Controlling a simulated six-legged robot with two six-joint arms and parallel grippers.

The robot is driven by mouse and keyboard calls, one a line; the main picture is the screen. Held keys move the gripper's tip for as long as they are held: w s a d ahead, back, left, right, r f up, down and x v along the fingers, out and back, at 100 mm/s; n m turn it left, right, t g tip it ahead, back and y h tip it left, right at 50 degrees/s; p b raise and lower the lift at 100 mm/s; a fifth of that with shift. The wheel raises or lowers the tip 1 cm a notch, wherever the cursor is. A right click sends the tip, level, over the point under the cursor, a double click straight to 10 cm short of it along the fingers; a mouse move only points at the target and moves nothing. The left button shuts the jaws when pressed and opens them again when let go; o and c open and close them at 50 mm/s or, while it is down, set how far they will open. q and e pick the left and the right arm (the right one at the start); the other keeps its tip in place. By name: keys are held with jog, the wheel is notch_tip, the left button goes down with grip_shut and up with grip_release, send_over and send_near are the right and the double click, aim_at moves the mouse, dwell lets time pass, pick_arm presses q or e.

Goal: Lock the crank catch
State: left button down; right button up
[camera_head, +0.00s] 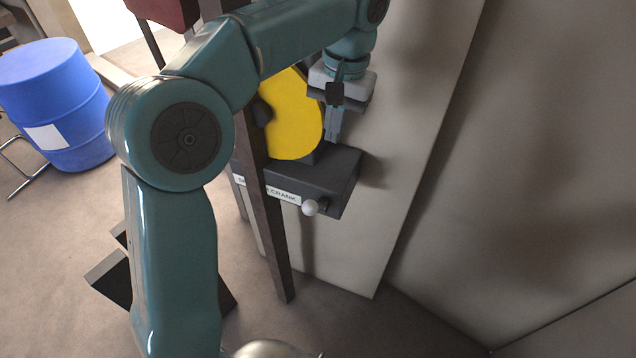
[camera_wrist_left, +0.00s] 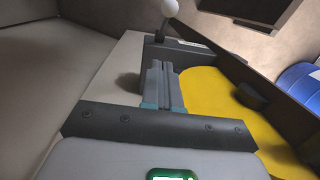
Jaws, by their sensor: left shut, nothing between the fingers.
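The crank unit is a dark grey box (camera_head: 335,182) on the wall panel, with a label partly reading "CRANK" (camera_head: 284,194). A small lever with a white ball knob (camera_head: 311,207) sticks out at its front; the knob also shows at the top of the left wrist view (camera_wrist_left: 170,8). A yellow rounded plate (camera_head: 293,118) stands behind the box, with a dark knob on it. My left gripper (camera_head: 333,138) is shut and empty, pointing down just above the box, beside the yellow plate. In the left wrist view its fingers (camera_wrist_left: 158,68) lie together, pointing toward the box. The right gripper is not seen.
A dark upright post (camera_head: 277,240) stands in front of the box's left side. A pale wall panel (camera_head: 400,150) is at the right. A blue barrel (camera_head: 55,105) stands far left. The floor below the box looks clear.

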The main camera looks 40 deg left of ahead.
pick_arm(q)
send_near(316, 206)
jog(key=w+a+f, duration=0.2)
jog(key=w+f, duration=0.2)
jog(key=shift+s+d+f+b, duration=0.15)
jog(key=shift+s+f, duration=0.45)
jog(key=shift+s, duration=0.15)
jog(key=shift+s+d+f+b, duration=0.15)
jog(key=shift+s+f, duration=0.45)
jog(key=shift+s, duration=0.1)
